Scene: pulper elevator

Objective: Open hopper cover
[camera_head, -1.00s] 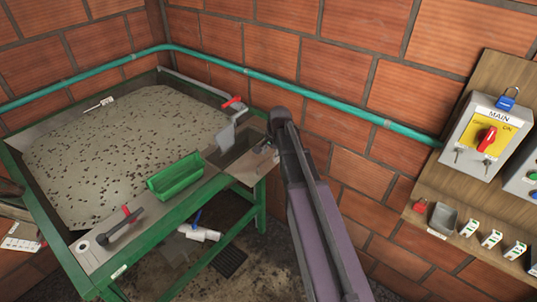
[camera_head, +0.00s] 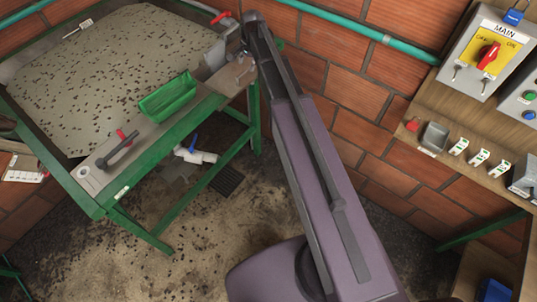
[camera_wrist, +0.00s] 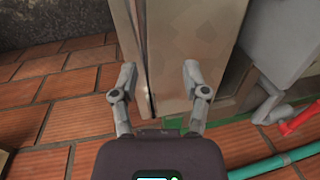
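A flat metal plate (camera_head: 228,79), which may be the hopper cover, lies at the right end of the green-framed table. The end of my arm is beside the plate at the top of the head view; the fingers cannot be made out there. In the wrist view my gripper (camera_wrist: 158,82) is open, its two fingers spread apart. A worn, tan metal panel (camera_wrist: 190,50) with an upright edge stands beyond and between the fingers. I cannot tell whether a finger touches it. Nothing is held.
The table (camera_head: 75,190) bears a wide bed of speckled grey-brown material (camera_head: 100,75) and a green tray (camera_head: 167,97). A red-handled valve (camera_head: 222,17) and teal pipe (camera_head: 340,40) are close to my arm. The MAIN switch box (camera_head: 488,52) hangs at right. Open floor lies in front.

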